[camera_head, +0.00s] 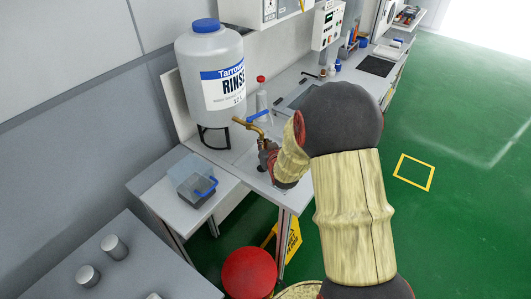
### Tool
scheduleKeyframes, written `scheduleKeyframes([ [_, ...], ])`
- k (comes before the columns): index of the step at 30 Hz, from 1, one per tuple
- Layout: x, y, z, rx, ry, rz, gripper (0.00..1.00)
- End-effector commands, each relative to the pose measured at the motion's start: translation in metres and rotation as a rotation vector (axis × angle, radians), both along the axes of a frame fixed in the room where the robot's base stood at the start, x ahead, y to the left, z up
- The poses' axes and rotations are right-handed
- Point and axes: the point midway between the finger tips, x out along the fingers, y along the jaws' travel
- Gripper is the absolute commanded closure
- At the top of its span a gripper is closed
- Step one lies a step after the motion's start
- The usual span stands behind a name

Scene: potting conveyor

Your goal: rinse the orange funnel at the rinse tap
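A large rinse tank (212,75) with a blue cap and a "RINSE" label stands on a dark stand at the left of the bench. A brass tap (250,127) with a bent spout shows just below and right of it. My arm reaches in from the lower right, and its end, my gripper (267,158), is small and dark, close to the foot of the brass tap. My arm partly hides it; I cannot tell whether its fingers are open or touch anything. I cannot make out the orange funnel anywhere in this view.
A side table holds a clear bin (193,181) with a blue handle. A red-capped bottle (261,97) stands behind the tap. A red round stool (248,272) and a yellow floor sign (291,241) stand below.

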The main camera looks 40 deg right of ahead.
Motion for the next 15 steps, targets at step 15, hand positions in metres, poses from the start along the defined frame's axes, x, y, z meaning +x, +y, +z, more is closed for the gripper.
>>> scheduleKeyframes([
  [15,0.0033,-0.0028,0.0005,0.0,-0.001,0.0,1.0],
])
